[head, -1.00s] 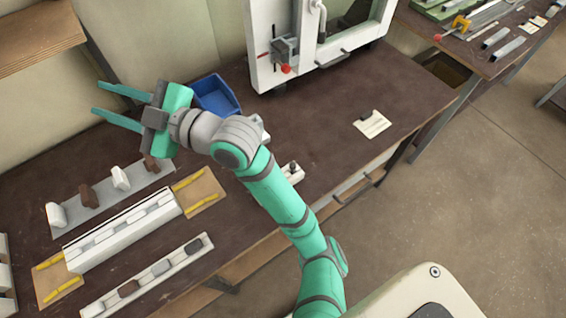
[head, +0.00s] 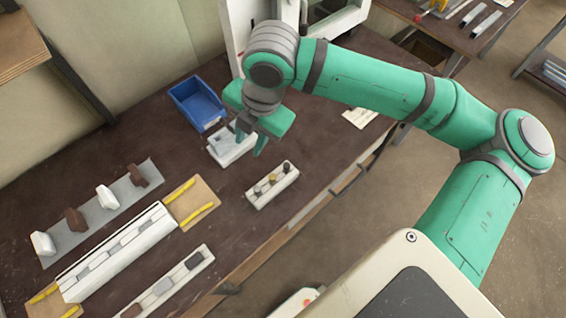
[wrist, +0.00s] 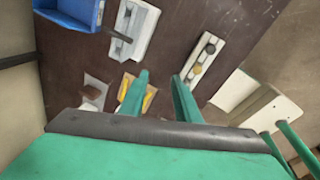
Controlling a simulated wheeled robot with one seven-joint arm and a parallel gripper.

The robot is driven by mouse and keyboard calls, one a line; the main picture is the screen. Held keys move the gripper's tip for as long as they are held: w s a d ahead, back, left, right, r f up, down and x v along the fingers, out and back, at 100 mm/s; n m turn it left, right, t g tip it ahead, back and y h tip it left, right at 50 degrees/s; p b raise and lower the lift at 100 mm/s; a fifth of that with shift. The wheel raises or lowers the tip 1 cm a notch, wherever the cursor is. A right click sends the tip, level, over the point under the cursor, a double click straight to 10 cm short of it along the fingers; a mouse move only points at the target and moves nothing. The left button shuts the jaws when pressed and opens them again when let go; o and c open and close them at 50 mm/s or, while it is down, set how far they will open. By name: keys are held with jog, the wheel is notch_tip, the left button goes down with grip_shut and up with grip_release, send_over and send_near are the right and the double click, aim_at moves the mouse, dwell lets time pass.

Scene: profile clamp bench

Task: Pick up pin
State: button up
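My gripper (head: 251,143) is open and empty, pointing down above the bench; its two green fingers also show apart in the wrist view (wrist: 160,78). A narrow white holder (head: 256,202) stands to the right of and below it in the head view. Upright pins with round heads stand in it: a dark one (head: 287,167) at the far end, a brass-coloured one (head: 272,178) in the middle and another at the near end. The wrist view shows the dark head (wrist: 210,48) and brass head (wrist: 197,69). I cannot tell which pin is meant.
A white block (head: 238,151) with a dark part lies partly behind my gripper, beside a blue bin (head: 198,103). A long white fixture (head: 120,250), a grey strip with several blocks (head: 86,228) and a white rail (head: 160,292) fill the left. Bare bench surrounds the holder.

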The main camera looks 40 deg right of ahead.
jog(key=s+d+g+h, duration=0.2)
jog(key=s+d, duration=0.3)
send_over(287, 165)
jog(key=f, duration=0.6)
jog(key=shift+a, duration=0.35)
jog(key=shift+d+f, duration=0.15)
jog(key=shift+f, duration=1.1)
jog(key=shift+d+f, duration=0.15)
jog(key=shift+f, duration=1.1)
grip_shut()
